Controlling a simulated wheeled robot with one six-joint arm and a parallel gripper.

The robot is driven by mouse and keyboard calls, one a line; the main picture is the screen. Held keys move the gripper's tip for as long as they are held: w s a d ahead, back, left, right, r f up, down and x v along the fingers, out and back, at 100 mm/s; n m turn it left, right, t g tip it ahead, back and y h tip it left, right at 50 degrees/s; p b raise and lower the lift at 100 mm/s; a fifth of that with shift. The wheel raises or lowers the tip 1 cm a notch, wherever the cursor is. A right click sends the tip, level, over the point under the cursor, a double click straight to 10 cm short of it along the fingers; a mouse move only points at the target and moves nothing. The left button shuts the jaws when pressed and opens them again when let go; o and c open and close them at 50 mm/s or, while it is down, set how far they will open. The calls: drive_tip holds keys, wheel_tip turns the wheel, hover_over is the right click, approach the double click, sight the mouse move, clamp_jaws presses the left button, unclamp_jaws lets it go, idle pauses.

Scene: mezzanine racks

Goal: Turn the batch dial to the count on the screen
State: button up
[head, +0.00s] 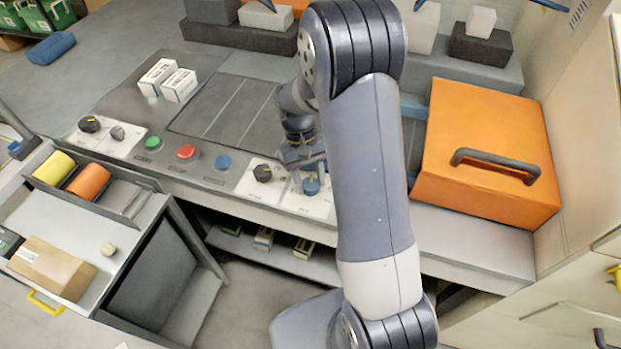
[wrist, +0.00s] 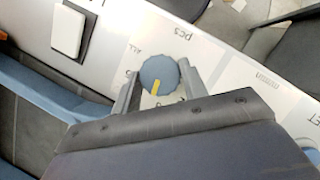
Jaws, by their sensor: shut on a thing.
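The batch dial (head: 311,186) is a blue ribbed knob on a white label plate at the front of the bench panel. In the wrist view the dial (wrist: 158,70) has a yellow pointer line aimed toward the bottom of the picture. The plate around it reads "PCS" and "ALL"; other markings are partly hidden by my gripper. My gripper (head: 306,164) is over the dial, and in the wrist view its two fingers (wrist: 158,85) are shut on the dial's sides. I cannot make out a count on any screen.
A black knob (head: 262,173) sits just left of the dial, with blue (head: 222,162), red (head: 186,152) and green (head: 153,143) buttons farther left. An orange box with a handle (head: 485,140) stands to the right. White boxes (head: 179,85) lie at the bench's back left.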

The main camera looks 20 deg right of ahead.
drive_tip(key=n, duration=0.2)
drive_tip(key=n+h, duration=0.1)
drive_tip(key=n, duration=0.1)
drive_tip(key=shift+a+n+t+h, duration=0.15)
drive_tip(key=shift+n+t+h, duration=0.15)
drive_tip(key=shift+t, duration=0.1)
drive_tip(key=n+t+h, duration=0.1)
drive_tip(key=n, duration=0.3)
drive_tip(key=shift+s+a+n, duration=0.1)
drive_tip(key=shift+n, duration=0.2)
drive_tip(key=n+t, duration=0.1)
drive_tip(key=n, duration=0.1)
drive_tip(key=n+h, duration=0.1)
drive_tip(key=n, duration=0.1)
drive_tip(key=shift+s+n+t, duration=0.1)
drive_tip(key=shift+n+t, duration=0.2)
drive_tip(key=shift+t, duration=0.1)
drive_tip(key=shift+s+n+t, duration=0.15)
drive_tip(key=shift+n+t, duration=0.65)
drive_tip(key=shift+n, duration=1.4)
drive_tip(key=o, duration=1)
drive_tip(key=shift+c, duration=0.2)
drive_tip(key=v, duration=1)
drive_tip(key=shift+a+r, duration=0.25)
drive_tip(key=shift+r, duration=0.1)
